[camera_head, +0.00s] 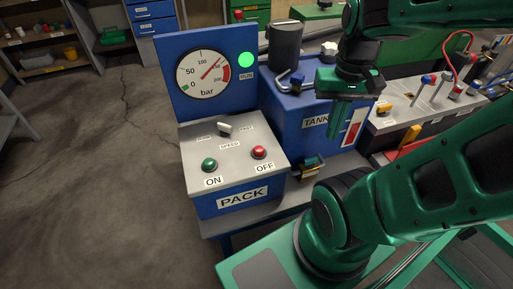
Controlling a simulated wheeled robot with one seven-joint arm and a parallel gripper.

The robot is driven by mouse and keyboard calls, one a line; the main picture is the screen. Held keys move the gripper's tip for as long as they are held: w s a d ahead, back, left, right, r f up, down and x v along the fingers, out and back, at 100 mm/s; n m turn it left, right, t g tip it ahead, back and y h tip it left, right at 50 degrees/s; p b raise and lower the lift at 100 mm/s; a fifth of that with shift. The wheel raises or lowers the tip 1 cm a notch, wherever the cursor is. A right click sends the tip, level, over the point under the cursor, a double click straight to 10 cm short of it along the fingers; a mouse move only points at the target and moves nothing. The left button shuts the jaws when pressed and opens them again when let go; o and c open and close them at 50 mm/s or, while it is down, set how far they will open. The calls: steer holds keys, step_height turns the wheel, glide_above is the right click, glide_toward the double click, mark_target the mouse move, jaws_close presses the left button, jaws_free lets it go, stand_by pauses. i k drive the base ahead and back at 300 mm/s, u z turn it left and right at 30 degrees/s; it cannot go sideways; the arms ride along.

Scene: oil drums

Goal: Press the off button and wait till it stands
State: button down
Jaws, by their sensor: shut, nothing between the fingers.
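The blue pack box (237,196) labelled PACK has a grey sloped top. On it a green ON button (209,164) sits at the left and a red OFF button (259,152) at the right. A white speed lever (225,127) lies behind them. The gauge (203,75) on the blue back panel reads in bar, with its needle pointing up and right. The green RUN lamp (246,60) is bright. My gripper (338,133) is shut and empty, pointing down in front of the tank, right of the OFF button and apart from it.
The blue tank (301,122) labelled TANK stands right of the pack, with a dark cylinder (285,46) on top. A grey valve bench (420,99) with coloured levers is further right. Open concrete floor (105,170) lies to the left, with shelves at the back left.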

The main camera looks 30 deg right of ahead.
mark_target(258, 151)
steer(key=z, duration=0.9)
steer(key=k, duration=1.05)
steer(key=u, duration=1.05)
